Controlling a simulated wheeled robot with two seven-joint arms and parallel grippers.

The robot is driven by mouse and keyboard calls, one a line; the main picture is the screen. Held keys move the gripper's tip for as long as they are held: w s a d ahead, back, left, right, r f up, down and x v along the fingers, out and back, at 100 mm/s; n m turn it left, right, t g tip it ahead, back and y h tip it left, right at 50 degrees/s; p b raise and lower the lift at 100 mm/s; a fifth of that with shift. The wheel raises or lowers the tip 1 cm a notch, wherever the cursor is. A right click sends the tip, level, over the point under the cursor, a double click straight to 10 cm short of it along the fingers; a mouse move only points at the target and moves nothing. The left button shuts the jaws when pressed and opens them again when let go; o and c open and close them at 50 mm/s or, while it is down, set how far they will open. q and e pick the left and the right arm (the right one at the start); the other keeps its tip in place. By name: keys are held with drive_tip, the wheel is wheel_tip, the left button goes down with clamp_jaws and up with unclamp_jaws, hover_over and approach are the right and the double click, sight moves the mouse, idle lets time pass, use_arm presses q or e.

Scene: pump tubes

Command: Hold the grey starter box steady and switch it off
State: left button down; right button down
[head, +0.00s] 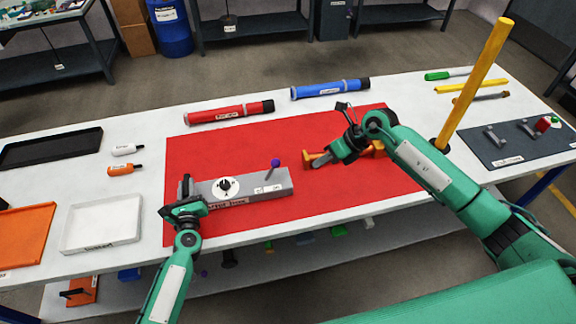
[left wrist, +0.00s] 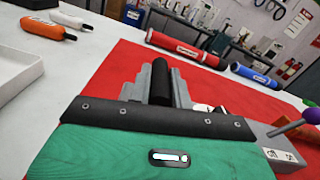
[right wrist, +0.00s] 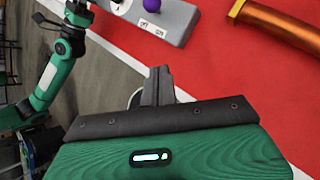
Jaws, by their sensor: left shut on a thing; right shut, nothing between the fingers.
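The grey starter box (head: 245,190) lies on the red mat (head: 330,200), with a white dial on top and an OFF/ON label at its right end. Its lever, with a purple knob (head: 276,163), leans right, toward the ON side; the knob also shows in the left wrist view (left wrist: 308,117) and at the top of the right wrist view (right wrist: 152,5). My left gripper (head: 185,190) is shut on the box's left end. My right gripper (head: 319,163) is shut and empty, to the right of the knob and apart from it. The left fingers hide part of the box in the left wrist view.
An orange part (head: 372,150) lies beside my right gripper. Red (head: 228,112) and blue (head: 330,89) tubes lie behind the mat. A yellow post (head: 478,80) stands at right. A white tray (head: 101,245) sits at left. The mat's front right is clear.

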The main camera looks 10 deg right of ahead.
approach(271, 170)
drive_tip(key=f, duration=0.3)
drive_tip(key=s+f, duration=0.1)
drive_tip(key=shift+s+a+f, duration=0.15)
drive_tip(key=shift+a, duration=0.25)
drive_tip(key=shift+w+a, duration=0.2)
drive_tip(key=shift+w, duration=0.15)
drive_tip(key=shift+a+r, duration=0.1)
drive_tip(key=shift+r, duration=0.1)
drive_tip(key=shift+a+r+h, duration=0.15)
drive_tip(key=shift+a+h, duration=0.15)
drive_tip(key=shift+h, duration=0.4)
drive_tip(key=shift+a+r+h, duration=0.15)
drive_tip(key=shift+a+h, duration=0.1)
drive_tip(key=shift+h, duration=0.25)
